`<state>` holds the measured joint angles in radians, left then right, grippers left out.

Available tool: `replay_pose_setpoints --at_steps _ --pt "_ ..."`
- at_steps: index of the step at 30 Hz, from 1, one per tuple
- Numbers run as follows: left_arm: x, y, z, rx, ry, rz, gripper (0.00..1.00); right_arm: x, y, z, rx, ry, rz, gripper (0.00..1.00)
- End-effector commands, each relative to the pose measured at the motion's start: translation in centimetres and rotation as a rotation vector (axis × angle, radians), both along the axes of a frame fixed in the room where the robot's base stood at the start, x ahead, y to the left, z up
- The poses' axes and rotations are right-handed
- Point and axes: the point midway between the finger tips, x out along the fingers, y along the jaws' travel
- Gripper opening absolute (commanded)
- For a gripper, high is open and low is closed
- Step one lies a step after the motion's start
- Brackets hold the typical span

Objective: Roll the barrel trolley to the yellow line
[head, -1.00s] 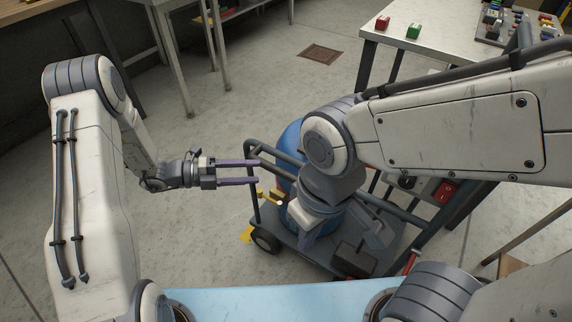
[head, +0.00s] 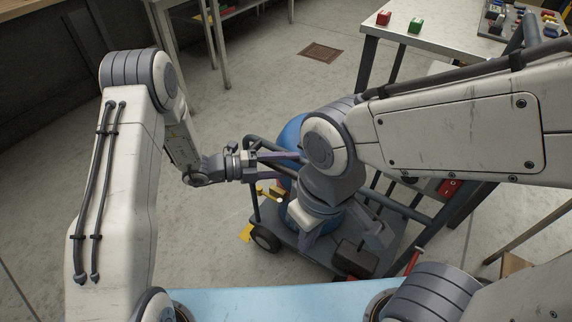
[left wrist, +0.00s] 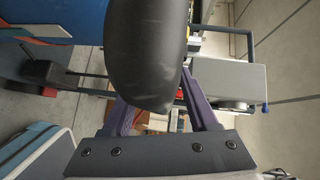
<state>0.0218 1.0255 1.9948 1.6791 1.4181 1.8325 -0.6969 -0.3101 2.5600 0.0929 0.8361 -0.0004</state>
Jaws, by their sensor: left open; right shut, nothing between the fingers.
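The barrel trolley (head: 325,256) has a grey deck, dark tubular rails and a small wheel at its left corner. It carries a blue barrel (head: 291,133), largely hidden by my right arm. My left gripper (head: 292,161) is open, its purple fingers over the trolley's left rail. In the left wrist view, a dark rounded form lies between the left fingers (left wrist: 163,112); I cannot tell whether they touch it. My right gripper (head: 306,238) is shut and empty, pointing down over the deck.
A worktable (head: 455,42) with red and green blocks and small parts stands behind the trolley at the right. Another table stands at the back left. The concrete floor (head: 255,85) behind the trolley is clear around a brown drain grate (head: 322,51).

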Motion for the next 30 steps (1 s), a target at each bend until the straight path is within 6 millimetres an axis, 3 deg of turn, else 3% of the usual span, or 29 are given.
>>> replay_pose_setpoints --at_steps 2,7,30 --pt "0.00 0.03 0.01 0.000 0.000 0.000 0.59 0.00 0.00 0.01 0.000 0.000 0.000 0.00" --pt "-0.02 0.06 -0.03 0.001 0.000 0.000 0.00 0.00 0.00 0.01 0.000 0.000 0.000 0.00" --pt "-0.30 0.23 -0.45 0.005 0.012 0.000 0.00 0.00 0.01 -0.06 0.000 0.000 0.000 0.00"
